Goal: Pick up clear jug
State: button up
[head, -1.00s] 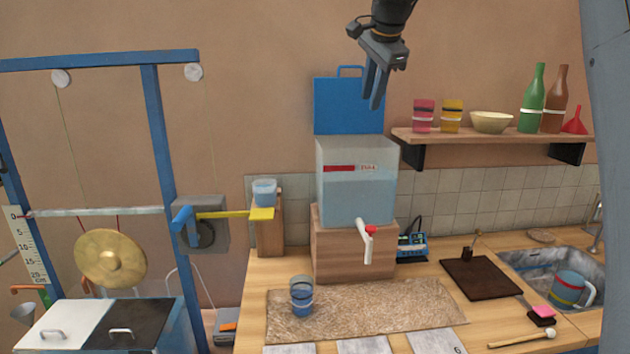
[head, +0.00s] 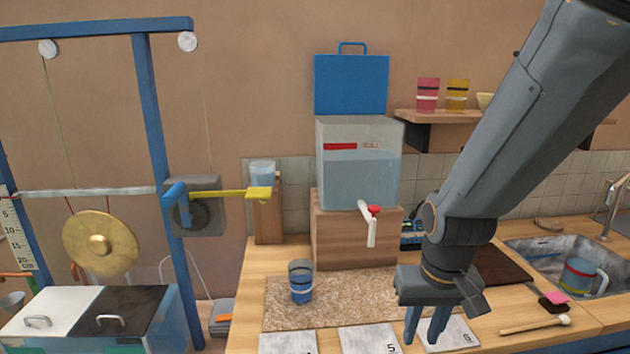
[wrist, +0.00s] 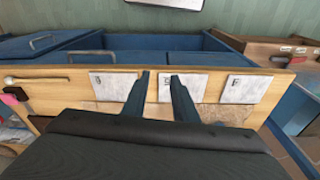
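A see-through jug (head: 578,280) with red and yellow bands and a pale handle stands in the sink at the far right of the head view. It looks upright, with the handle on its right. My gripper (head: 425,326) points down over the front of the counter, well to the left of the jug. In the wrist view my gripper (wrist: 159,95) shows two dark blue fingers apart with nothing between them. The jug is not seen in the wrist view.
The metal sink (head: 535,248) surrounds the jug, with a tap (head: 612,200) behind it. A mallet (head: 535,324) and pink sponge (head: 556,297) lie near its front edge. A banded cup (head: 301,283) stands on the mat (head: 345,315). White tiles (head: 368,339) line the counter front.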

aim_at(581, 266)
jog(key=z, duration=2.9)
jog(key=i, duration=2.65)
jog(key=u, duration=1.85)
